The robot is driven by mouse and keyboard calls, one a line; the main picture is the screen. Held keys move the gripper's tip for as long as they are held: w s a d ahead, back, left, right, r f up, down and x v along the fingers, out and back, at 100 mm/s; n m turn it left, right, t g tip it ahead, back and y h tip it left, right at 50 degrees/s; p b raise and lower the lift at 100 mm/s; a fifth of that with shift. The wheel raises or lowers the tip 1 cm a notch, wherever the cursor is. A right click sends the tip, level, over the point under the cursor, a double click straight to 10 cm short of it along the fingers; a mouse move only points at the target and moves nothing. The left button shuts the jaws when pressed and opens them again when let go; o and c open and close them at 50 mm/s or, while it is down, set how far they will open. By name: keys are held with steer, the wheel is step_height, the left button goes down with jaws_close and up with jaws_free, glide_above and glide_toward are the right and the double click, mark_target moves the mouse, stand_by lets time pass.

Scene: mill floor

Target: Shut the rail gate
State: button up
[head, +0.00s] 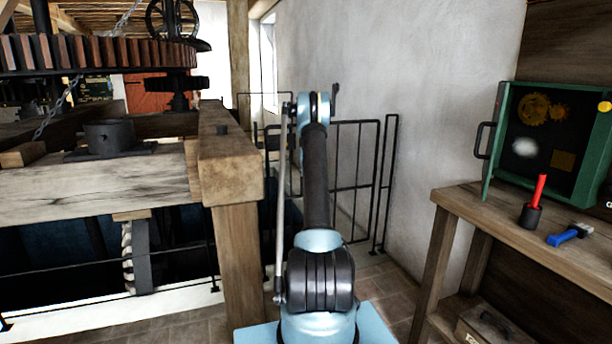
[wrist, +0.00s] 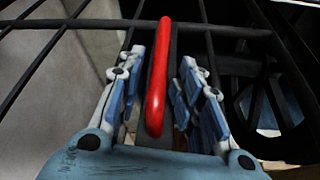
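The rail gate (head: 357,187), a frame of thin black bars, stands beyond my arm against the pale wall in the head view. A narrow gap shows between its right end and a black post (head: 388,185). My arm hides its left part, so I cannot tell how far it is open. In the wrist view a red handle (wrist: 158,85) stands on a dark bar. My gripper (wrist: 163,58) has its two blue-padded fingers apart, one on each side of the handle. Narrow gaps seem to show between pads and handle. My gripper is hidden in the head view.
A timber frame (head: 230,170) with large gear wheels (head: 100,53) stands left, with a dark pit below.

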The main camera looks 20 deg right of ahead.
steer(key=v, duration=1.1)
steer(key=shift+w, duration=0.1)
steer(key=s+a+r, duration=0.5)
steer(key=s, duration=0.4)
steer(key=s+a+r, duration=0.5)
steer(key=s, duration=0.4)
steer(key=s+a+r+n+g, duration=0.1)
steer(key=s+a, duration=0.3)
steer(key=s, duration=0.5)
steer(key=s+a+r, duration=0.1)
steer(key=s+a, duration=0.2)
steer(key=s, duration=0.6)
steer(key=s+a+f, duration=0.3)
steer(key=s, duration=0.7)
steer(key=s+a+f, duration=0.2)
steer(key=s, duration=0.9)
steer(key=s+a+f+g, duration=0.1)
steer(key=s+a+f, duration=0.1)
steer(key=s+f, duration=1.1)
steer(key=s, duration=0.4)
steer(key=shift+f+n+y, duration=0.25)
steer(key=shift+n+y, duration=0.05)
steer(key=shift+n, duration=0.1)
